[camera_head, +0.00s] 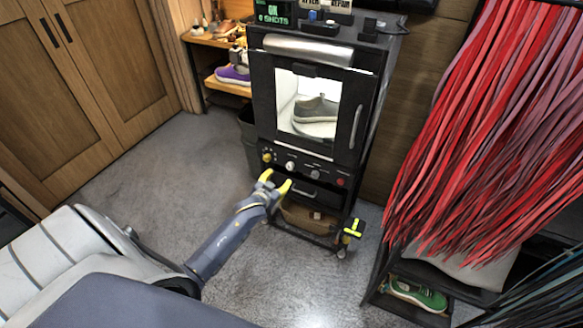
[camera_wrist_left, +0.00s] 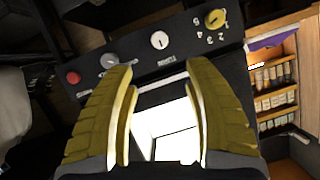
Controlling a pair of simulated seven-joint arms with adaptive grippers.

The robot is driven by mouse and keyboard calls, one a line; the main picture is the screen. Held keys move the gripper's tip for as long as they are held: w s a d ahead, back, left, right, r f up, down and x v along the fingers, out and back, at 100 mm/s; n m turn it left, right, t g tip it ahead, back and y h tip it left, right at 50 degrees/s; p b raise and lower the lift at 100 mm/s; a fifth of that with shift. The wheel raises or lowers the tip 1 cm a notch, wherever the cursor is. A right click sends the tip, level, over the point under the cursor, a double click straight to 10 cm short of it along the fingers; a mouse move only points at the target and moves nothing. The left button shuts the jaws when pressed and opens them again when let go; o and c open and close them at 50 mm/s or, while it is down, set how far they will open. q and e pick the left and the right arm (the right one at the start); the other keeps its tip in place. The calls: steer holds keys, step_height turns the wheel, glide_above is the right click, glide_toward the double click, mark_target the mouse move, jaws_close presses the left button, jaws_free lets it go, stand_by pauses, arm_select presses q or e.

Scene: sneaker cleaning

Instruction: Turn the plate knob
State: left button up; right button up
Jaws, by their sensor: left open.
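A black cabinet has a control panel (camera_head: 303,169) below its lit window. On it sit a yellow knob (camera_head: 267,157), a white knob (camera_head: 290,165), a grey knob (camera_head: 315,174) and a red button (camera_head: 340,182). I cannot read which label says plate. My left gripper (camera_head: 276,180) is open and empty, in front of the panel and just below the yellow and white knobs. In the left wrist view the panel appears inverted, with the white knob (camera_wrist_left: 159,40) beyond and between the open fingertips (camera_wrist_left: 157,72). The right gripper is not in view.
A grey sneaker (camera_head: 316,109) stands on a pale plate (camera_head: 310,128) behind the cabinet window. A door handle (camera_head: 356,127) is at its right. Red hanging strips (camera_head: 500,120) fill the right. A shelf with a purple shoe (camera_head: 233,75) stands behind left. The left floor is clear.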

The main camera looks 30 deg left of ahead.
mark_target(289, 167)
arm_select(q)
steer(key=x, duration=1.4)
steer(key=shift+w+f, duration=0.1)
steer(key=shift+w, duration=0.1)
jaws_close()
stand_by(0.3)
